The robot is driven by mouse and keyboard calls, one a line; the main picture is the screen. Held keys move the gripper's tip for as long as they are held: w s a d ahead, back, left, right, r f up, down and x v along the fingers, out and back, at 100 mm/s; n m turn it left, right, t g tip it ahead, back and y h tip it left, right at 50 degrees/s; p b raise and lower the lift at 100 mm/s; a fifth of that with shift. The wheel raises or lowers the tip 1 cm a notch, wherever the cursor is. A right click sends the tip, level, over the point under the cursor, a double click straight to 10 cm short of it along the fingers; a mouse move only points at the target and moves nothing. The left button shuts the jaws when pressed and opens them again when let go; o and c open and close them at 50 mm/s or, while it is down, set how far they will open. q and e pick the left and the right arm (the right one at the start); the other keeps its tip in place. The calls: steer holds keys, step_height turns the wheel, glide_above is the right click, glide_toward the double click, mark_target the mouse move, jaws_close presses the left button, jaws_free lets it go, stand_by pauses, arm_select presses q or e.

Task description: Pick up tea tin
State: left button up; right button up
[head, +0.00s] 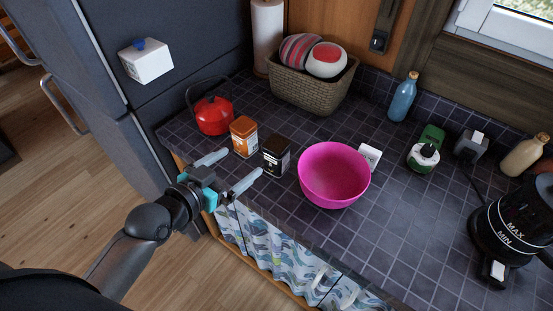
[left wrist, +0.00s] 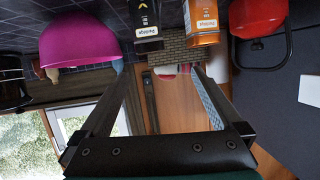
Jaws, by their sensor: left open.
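Two small tins stand side by side on the tiled counter: an orange one with a pale label (head: 244,137) and a black one (head: 276,157) to its right. I cannot tell which is the tea tin. In the left wrist view, which is upside down, the black tin (left wrist: 145,18) and the orange tin (left wrist: 203,18) show at the top edge, partly cut off. My left gripper (head: 240,165) is open and empty at the counter's front edge, its fingers pointing toward the tins, apart from both. My right gripper is not in view.
A red kettle (head: 213,115) stands left of the tins, a pink bowl (head: 333,178) close to the right. A wicker basket (head: 310,90) is behind. Bottles, a black jug kettle (head: 515,220) and a fridge (head: 190,50) surround the counter.

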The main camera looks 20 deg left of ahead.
mark_target(277, 149)
arm_select(q)
steer(key=shift+g, duration=0.3)
steer(key=x, duration=0.5)
steer(key=s+d+f+x, duration=0.1)
steer(key=x, duration=0.2)
steer(key=shift+w+d+f+b, duration=0.15)
steer(key=shift+w+f+b, duration=0.1)
steer(key=shift+w+b, duration=0.15)
steer(key=shift+b+x, duration=0.3)
steer(key=shift+x, duration=2.9)
steer(key=shift+s+d, duration=0.15)
steer(key=shift+d, duration=0.05)
steer(key=c, duration=1.5)
steer(key=shift+c, duration=0.3)
steer(key=shift+r, duration=0.1)
